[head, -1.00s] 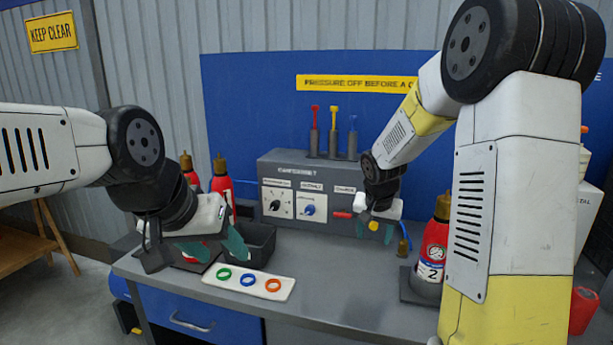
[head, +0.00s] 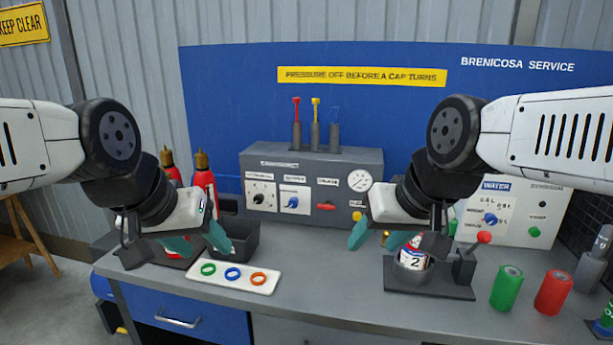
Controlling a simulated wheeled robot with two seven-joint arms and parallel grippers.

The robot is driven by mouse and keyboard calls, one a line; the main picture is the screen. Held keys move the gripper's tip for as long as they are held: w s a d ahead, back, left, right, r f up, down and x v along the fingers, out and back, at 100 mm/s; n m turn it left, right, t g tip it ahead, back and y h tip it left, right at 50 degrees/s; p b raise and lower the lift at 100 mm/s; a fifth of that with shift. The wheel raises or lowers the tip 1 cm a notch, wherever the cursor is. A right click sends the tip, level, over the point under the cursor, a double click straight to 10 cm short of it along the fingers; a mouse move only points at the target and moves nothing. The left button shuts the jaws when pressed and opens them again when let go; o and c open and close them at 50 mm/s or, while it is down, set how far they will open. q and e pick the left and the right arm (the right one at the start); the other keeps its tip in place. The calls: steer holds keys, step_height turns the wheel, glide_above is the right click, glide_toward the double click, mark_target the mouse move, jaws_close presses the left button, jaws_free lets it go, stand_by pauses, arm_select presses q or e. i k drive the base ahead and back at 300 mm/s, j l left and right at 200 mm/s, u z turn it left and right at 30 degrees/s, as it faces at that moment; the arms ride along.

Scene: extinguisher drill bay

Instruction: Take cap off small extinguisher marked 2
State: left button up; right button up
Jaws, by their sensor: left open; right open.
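The small extinguisher marked 2 (head: 411,259) stands upright in a dark holder (head: 430,289) at the right of the bench. Its label and a little red show; its top and cap are hidden behind my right gripper (head: 404,236). The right gripper is open, with one green fingertip left of the extinguisher. I cannot tell whether it touches the cap. My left gripper (head: 198,243) is open at the left, in front of two taller red extinguishers (head: 203,180) with brass tops.
A white strip (head: 243,282) with green, blue and orange rings lies at the front. A dark bin (head: 240,240) stands behind it. A grey control panel (head: 310,185) stands at the back. A red-knobbed lever (head: 484,238), green cylinder (head: 507,289) and red cylinder (head: 553,292) are at the right.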

mark_target(411, 258)
steer(key=i+l+z, duration=0.15)
steer(key=z, duration=0.9)
steer(key=k+j+z, duration=0.1)
steer(key=k+j, duration=0.05)
steer(key=k, duration=0.1)
